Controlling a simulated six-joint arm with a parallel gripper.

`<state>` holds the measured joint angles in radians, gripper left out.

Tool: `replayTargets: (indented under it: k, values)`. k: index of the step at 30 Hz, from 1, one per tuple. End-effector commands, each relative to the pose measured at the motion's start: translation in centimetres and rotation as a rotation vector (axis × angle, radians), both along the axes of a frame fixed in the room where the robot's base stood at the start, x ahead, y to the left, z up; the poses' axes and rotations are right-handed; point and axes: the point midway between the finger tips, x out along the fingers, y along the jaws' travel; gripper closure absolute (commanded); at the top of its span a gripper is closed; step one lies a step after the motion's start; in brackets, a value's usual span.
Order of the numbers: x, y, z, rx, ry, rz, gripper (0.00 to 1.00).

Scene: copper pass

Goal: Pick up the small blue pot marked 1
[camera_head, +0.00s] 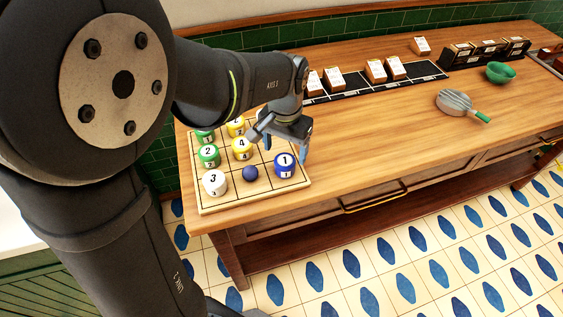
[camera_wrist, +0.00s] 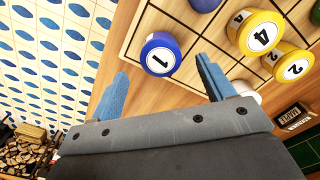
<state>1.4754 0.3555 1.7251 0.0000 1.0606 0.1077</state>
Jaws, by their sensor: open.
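The small blue pot marked 1 (camera_head: 285,166) stands upright in a cell near the front right corner of the wooden grid board (camera_head: 252,199). In the wrist view the blue pot (camera_wrist: 160,53) shows ahead of the fingers, nearer the right one, its white top reading 1. My gripper (camera_head: 277,143) is above the board, just behind and over the blue pot. In the wrist view my gripper (camera_wrist: 164,84) is open, with its two blue fingers wide apart and nothing between them. I cannot tell the exact height of the fingers over the pot.
A dark blue ball (camera_head: 250,173) lies left of the pot. The white pot 3 (camera_head: 214,183), green pot 2 (camera_head: 209,155) and yellow pot 4 (camera_head: 242,148) share the board. A pan (camera_head: 454,102) and green bowl (camera_head: 500,72) stand far right. The counter between is clear.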

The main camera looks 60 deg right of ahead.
Motion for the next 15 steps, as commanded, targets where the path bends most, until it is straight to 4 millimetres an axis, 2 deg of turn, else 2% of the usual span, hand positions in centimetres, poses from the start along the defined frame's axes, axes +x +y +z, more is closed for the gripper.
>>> replayTargets:
  k: [4,9,15]
  values:
    - [0.0,-0.1,-1.2,0.003,0.000,0.000,0.25]
    - [0.0,-0.2,-3.9,0.005,0.001,0.000,0.25]
    - [0.0,-0.3,-5.3,0.001,0.000,0.000,0.25]
